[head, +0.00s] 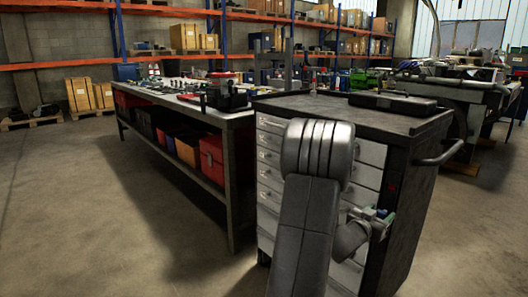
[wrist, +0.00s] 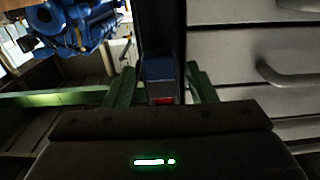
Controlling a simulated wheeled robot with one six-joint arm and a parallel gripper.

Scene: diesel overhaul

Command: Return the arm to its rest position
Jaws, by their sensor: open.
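My arm is in the middle of the head view, in front of the tool cabinet (head: 350,107). It is bent, with a thick grey link rising to a rounded joint. My gripper (head: 384,214) shows small beside the cabinet's right front edge, low against the drawers. In the wrist view, the two green fingers of my gripper (wrist: 161,84) stand apart on either side of a dark blue and red thing. I cannot tell how far away that thing is. Nothing is seen held. Part of the cabinet front is hidden behind my arm.
The cabinet's drawer handle (wrist: 290,78) is close on the right in the wrist view. A long workbench (head: 178,101) with red boxes below stands left of the cabinet. A blue machine (wrist: 75,25) shows upper left in the wrist view. The floor (head: 85,215) at left is clear.

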